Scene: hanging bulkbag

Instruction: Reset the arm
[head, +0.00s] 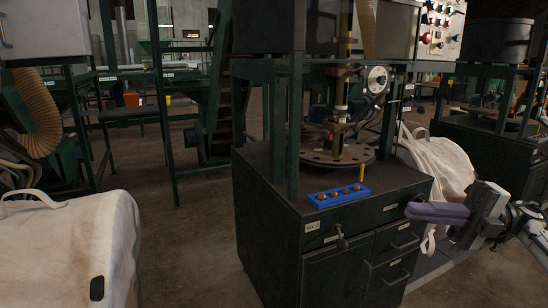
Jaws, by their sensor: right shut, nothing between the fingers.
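My right gripper (412,211) comes in from the right edge. Its fingers are shut together with nothing between them and point left, in front of the right part of the dark cabinet (270,215). Whether the fingertips touch the cabinet cannot be told. My left gripper is not in view.
A blue tray (338,196) with several round knobs lies on the cabinet's front edge, near a round metal plate (338,153). A white bulk bag (440,165) is behind my right gripper; another (65,250) fills the lower left. Bare floor (190,245) lies between that bag and the cabinet.

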